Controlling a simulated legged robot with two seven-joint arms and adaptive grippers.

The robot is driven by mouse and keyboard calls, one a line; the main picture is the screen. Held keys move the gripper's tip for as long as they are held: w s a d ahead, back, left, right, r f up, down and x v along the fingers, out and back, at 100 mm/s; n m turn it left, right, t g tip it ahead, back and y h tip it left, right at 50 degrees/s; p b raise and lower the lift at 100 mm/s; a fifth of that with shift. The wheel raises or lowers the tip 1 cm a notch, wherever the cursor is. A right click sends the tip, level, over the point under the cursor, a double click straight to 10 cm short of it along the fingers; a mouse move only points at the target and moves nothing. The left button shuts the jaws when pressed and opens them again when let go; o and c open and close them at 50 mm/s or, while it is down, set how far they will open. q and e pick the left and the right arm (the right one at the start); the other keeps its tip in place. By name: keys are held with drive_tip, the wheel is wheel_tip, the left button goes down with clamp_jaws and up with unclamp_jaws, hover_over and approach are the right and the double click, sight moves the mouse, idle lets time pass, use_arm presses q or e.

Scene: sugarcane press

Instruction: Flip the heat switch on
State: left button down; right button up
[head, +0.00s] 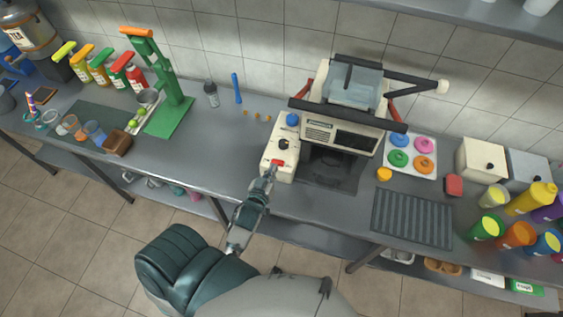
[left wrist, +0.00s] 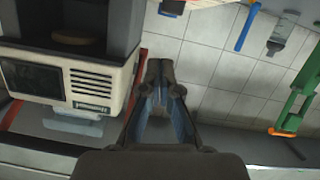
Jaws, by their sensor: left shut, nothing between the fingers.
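The cream sugarcane press (head: 335,128) stands on the counter at centre right. Its front-left control panel (head: 287,150) carries a blue knob (head: 292,119), a black dial (head: 284,144) and a red switch (head: 277,162). My left gripper (head: 270,171) is shut and empty, with its tip at the near edge of the panel, close to the red switch. I cannot tell whether it touches the switch or which way the switch is set. My right gripper is not in view.
A green hand press (head: 165,95) and several sauce bottles stand to the left. A tray with colored rings (head: 410,152), a dark ribbed mat (head: 412,218) and several colored cups lie to the right. The counter left of the panel (head: 215,140) is mostly clear.

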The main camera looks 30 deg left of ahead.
use_arm(q)
hover_over(282, 165)
drive_tip(key=a, duration=0.1)
drive_tip(key=shift+f+p, duration=0.3)
drive_tip(key=shift+f, duration=0.55)
drive_tip(key=f, duration=0.2)
drive_tip(key=shift+d+f, duration=0.3)
drive_tip(key=shift+f, duration=0.1)
drive_tip(key=shift+d+f, duration=0.15)
drive_tip(key=shift+f, duration=0.45)
